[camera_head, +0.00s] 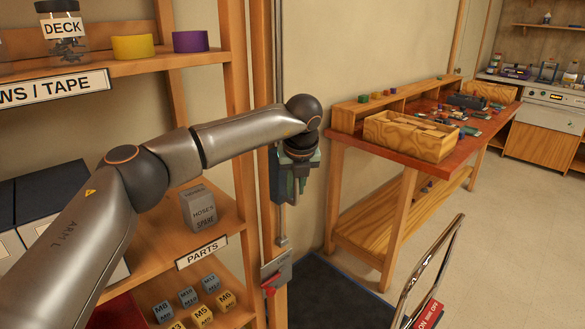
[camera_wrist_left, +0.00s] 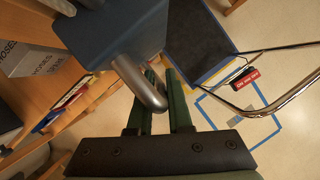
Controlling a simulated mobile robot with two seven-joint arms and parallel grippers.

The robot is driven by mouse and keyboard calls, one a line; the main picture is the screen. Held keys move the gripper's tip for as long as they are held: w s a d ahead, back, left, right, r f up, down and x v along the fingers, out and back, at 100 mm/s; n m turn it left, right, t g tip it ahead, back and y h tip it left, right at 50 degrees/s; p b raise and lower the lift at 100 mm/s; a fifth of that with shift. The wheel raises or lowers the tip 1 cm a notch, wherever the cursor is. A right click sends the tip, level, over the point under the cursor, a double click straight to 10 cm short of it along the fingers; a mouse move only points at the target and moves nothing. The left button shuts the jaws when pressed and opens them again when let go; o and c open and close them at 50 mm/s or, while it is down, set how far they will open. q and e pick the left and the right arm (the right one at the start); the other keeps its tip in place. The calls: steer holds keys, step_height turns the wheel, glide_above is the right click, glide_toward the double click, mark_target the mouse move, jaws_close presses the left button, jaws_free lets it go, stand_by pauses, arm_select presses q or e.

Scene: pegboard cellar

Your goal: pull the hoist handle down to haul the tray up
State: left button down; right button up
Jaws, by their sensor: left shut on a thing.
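My left gripper (camera_head: 297,192) points down beside a vertical rail (camera_head: 280,90) at the shelf's right end. In the left wrist view, its green fingers (camera_wrist_left: 161,82) are shut on a bent grey metal bar, the hoist handle (camera_wrist_left: 138,78). The handle comes out of a dark blue block (camera_wrist_left: 120,35). In the head view the gripper hides the handle. A dark flat surface with a blue edge (camera_head: 335,300) lies low at the rail's foot; I cannot tell whether it is the tray. My right gripper is not in view.
A wooden shelf (camera_head: 215,235) with small boxes and jars stands close on the left. A workbench (camera_head: 400,165) with a wooden box stands to the right. A chrome tubular frame (camera_head: 430,265) with a red label rises at lower right. Open floor lies beyond.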

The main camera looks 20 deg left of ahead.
arm_select(q)
step_height(320, 180, down, 12)
steer(key=b, duration=0.5)
steer(key=shift+a+r, duration=0.15)
steer(key=c, duration=0.9)
jaws_free()
steer(key=shift+w, duration=0.15)
steer(key=shift+o, duration=0.3)
steer(key=v, duration=1.2)
steer(key=shift+r, duration=0.25)
